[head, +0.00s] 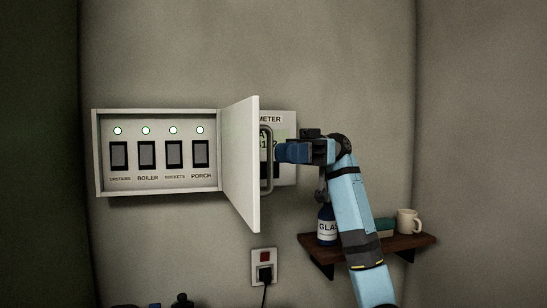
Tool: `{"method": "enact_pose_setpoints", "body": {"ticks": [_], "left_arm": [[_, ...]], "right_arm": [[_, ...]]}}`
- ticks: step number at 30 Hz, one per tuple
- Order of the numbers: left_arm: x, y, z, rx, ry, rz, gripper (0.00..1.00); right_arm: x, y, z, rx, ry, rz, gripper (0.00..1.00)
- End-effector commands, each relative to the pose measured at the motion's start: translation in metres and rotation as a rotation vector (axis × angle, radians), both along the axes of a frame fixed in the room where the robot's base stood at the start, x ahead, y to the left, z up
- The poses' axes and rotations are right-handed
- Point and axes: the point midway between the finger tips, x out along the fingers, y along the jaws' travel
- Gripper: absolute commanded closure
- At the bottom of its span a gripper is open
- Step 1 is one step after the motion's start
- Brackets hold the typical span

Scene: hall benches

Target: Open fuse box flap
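The white fuse box (157,112) hangs on the wall at the left of the head view. Its flap (239,165) is hinged at the right side and stands swung out wide. Inside are several dark switches with lit lamps above them and labels such as BOILER and PORCH. A bar handle (267,160) shows at the flap's outer right side. My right gripper (279,152) is at this handle, its fingertips close to or on it; whether they are closed around it cannot be made out. At the bottom left edge, dark and blue parts of my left arm show, without a clear gripper.
A meter (285,118) is on the wall behind the flap, partly hidden. A wooden shelf (408,241) at the right holds a labelled bottle (326,228), a mug (408,221) and a green item. A socket with a plug (264,270) is below the flap.

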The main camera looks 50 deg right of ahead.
Motion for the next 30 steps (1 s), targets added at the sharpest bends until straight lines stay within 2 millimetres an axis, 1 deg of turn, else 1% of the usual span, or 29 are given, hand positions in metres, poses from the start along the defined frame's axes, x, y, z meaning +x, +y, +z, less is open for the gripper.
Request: {"method": "enact_pose_setpoints", "body": {"ticks": [1, 6, 9, 12, 17, 30], "left_arm": [[0.0, 0.0, -0.001, 0.002, -0.002, -0.002, 1.0], [0.0, 0.003, -0.002, 0.011, -0.007, -0.008, 1.0], [0.0, 0.004, -0.002, 0.015, -0.007, -0.012, 1.0], [0.0, 0.004, -0.002, 0.015, -0.007, -0.013, 1.0], [0.0, 0.003, -0.001, 0.013, -0.009, -0.011, 1.0], [0.001, -0.001, 0.0, 0.001, -0.009, -0.002, 1.0]], "right_arm": [[0.0, -0.013, 0.0, 0.002, 0.001, -0.002, 0.78], [-0.002, -0.049, 0.0, 0.002, 0.001, -0.002, 0.78], [-0.003, -0.065, 0.0, 0.002, 0.0, -0.001, 0.78], [-0.004, -0.076, 0.0, 0.001, 0.001, 0.0, 0.78], [-0.004, -0.083, 0.0, 0.0, 0.001, 0.001, 0.78], [-0.004, -0.082, 0.0, 0.0, 0.001, 0.001, 0.78]]}}
